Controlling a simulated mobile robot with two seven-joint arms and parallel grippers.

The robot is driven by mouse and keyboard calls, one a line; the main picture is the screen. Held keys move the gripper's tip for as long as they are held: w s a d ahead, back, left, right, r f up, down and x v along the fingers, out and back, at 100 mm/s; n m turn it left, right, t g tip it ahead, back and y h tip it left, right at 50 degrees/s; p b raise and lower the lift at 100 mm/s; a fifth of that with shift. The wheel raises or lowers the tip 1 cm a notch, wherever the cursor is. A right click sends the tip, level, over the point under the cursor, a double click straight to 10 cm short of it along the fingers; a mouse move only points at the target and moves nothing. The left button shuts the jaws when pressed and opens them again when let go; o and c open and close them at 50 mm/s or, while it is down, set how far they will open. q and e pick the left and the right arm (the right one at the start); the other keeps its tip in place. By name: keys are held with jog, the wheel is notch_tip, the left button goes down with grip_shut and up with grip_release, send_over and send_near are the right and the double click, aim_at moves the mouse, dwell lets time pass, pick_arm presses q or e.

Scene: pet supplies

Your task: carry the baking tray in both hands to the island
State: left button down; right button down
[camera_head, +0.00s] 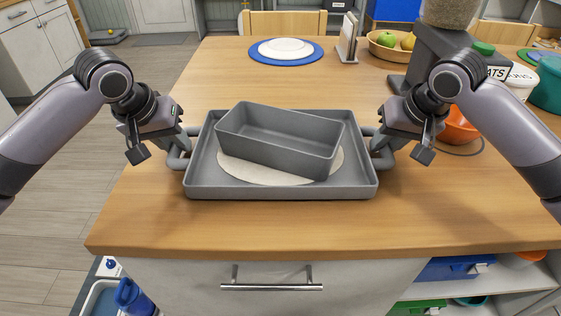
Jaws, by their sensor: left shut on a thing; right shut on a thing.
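The grey baking tray (281,191) is over the near part of the wooden island top (250,231). It looks level, and I cannot tell whether it touches the wood. A grey loaf pan (272,154) sits inside it, slightly askew, on a round pale mat (241,170). My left gripper (178,156) is shut on the tray's left handle. My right gripper (381,156) is shut on its right handle. The jaws partly hide both handles.
A blue plate (259,52) with a white one on it lies at the back. A napkin holder (349,42), a fruit bowl (384,49) and a dark grey scale-like stand (424,50) are at the back right. An orange bowl (458,128) is right of my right gripper. The left top is clear.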

pick_arm(q)
jog(key=shift+f+b, duration=0.35)
jog(key=shift+f, duration=0.1)
pick_arm(e)
jog(key=shift+f, duration=0.45)
pick_arm(q)
jog(key=c, duration=1)
grip_release()
jog(key=shift+s, duration=0.1)
pick_arm(e)
jog(key=c, duration=1)
grip_release()
jog(key=shift+s, duration=0.1)
pick_arm(q)
jog(key=shift+o, duration=0.2)
jog(key=shift+a, duration=0.1)
pick_arm(e)
jog(key=shift+o, duration=0.2)
jog(key=shift+d+f, duration=0.1)
jog(key=shift+f, duration=0.15)
pick_arm(q)
jog(key=v, duration=0.8)
jog(key=shift+r, duration=0.2)
pick_arm(e)
jog(key=v, duration=0.8)
jog(key=shift+r, duration=0.45)
